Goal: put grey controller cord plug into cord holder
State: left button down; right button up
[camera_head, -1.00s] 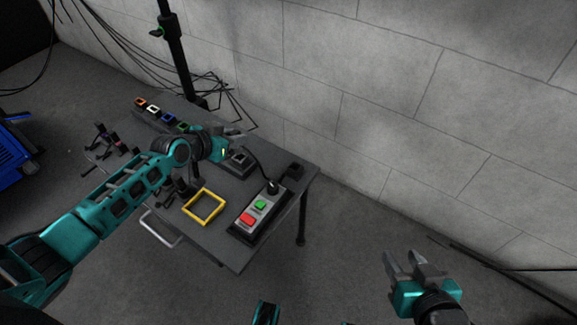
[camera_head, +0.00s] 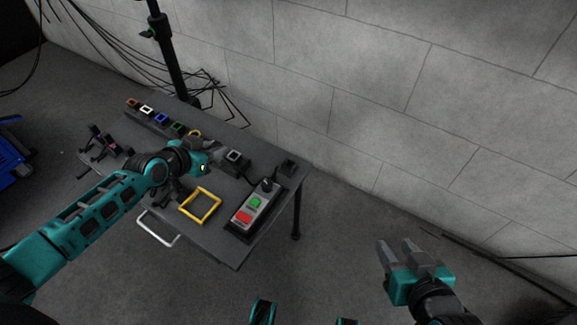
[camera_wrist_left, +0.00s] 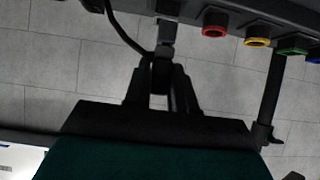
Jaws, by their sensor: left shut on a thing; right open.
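My left gripper (camera_head: 213,148) is low beside the rack on the table. In the left wrist view it (camera_wrist_left: 160,75) is shut on the grey controller cord plug (camera_wrist_left: 167,42), which sits just below the underside of the cord holder rack (camera_wrist_left: 225,14). I cannot tell whether the plug touches the rack. In the head view the plug is hidden by the gripper. The grey-framed holder slot (camera_head: 234,156) is at the rack's right end. The controller (camera_head: 250,210) with green and red buttons lies at the table's right. My right gripper (camera_head: 400,258) is open and empty, away from the table.
Several coloured slots, including a blue one (camera_head: 161,118), line the rack. A yellow square frame (camera_head: 200,205) lies on the table left of the controller. A black stand (camera_head: 171,55) rises behind the table.

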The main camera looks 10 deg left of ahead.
pick_arm(q)
jog(key=shift+s+a+p, duration=0.25)
jog(key=shift+s, duration=0.5)
jog(key=shift+s+a+p, duration=0.2)
jog(key=shift+s+a, duration=0.05)
jog(key=shift+s, duration=0.45)
